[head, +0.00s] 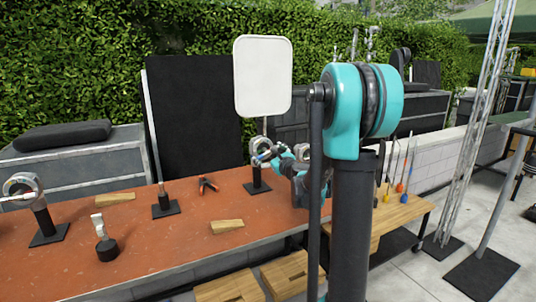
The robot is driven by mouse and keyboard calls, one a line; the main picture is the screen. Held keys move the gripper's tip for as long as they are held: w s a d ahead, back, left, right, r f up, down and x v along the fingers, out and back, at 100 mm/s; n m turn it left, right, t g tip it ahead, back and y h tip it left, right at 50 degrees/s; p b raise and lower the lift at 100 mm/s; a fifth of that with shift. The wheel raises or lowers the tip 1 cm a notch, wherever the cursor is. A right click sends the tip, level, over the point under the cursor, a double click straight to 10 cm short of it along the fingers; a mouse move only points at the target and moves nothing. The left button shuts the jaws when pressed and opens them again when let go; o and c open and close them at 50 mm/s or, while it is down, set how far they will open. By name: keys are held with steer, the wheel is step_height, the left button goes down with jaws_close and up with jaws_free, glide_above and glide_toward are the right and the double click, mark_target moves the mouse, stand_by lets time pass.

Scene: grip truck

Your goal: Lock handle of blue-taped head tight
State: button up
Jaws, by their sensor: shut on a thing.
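A silver round grip head (260,145) stands on a black post with a flat base at the back middle of the red table. A white panel rises just above it. A small blue patch shows on or beside this head, too small to tell clearly as tape. My gripper (272,156) is at the right side of this head, shut on what seems to be its handle. The fingertips and the handle are small and partly hidden by my own wrist. How tight the handle is cannot be told.
The red table (160,240) also holds another silver head (23,184) at the far left, a black-based clamp (106,240), a short post (164,198), wooden wedges (227,226) and a red-handled tool (207,185). My arm column blocks the table's right part.

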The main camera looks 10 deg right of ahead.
steer(key=shift+m, duration=1.1)
steer(key=o, duration=0.8)
steer(key=v, duration=1.2)
